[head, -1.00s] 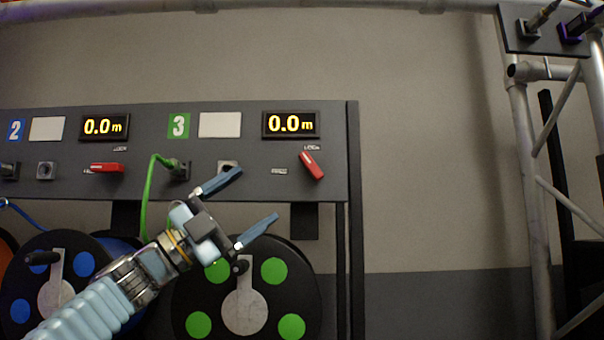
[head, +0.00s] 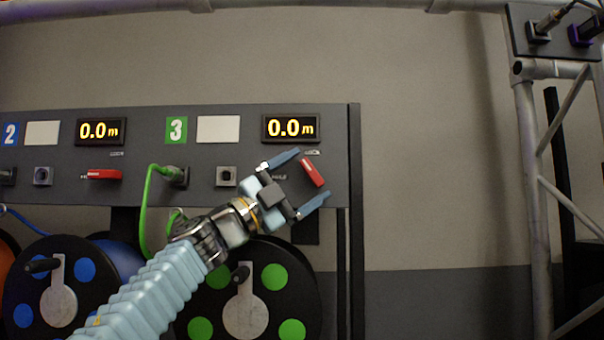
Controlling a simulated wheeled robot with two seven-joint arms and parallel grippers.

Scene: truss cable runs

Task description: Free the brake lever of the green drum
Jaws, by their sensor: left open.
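The green drum (head: 274,277) is black with green discs and a grey crank, below the panel section marked with a green 3. Its red brake lever (head: 312,171) is on the panel under the right 0.0 m display, tilted with its upper end to the left, near a small LOCK label. My left gripper (head: 306,175) is open, with one blue fingertip above left of the lever and the other below it. The lever lies between the fingertips in the picture; I cannot tell whether they touch it. My right gripper is not in view.
The section marked 2 has its own red lever (head: 102,174), lying level, and a blue drum (head: 56,290). A green cable (head: 147,210) hangs from a socket left of my gripper. A metal truss (head: 530,180) stands at the right.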

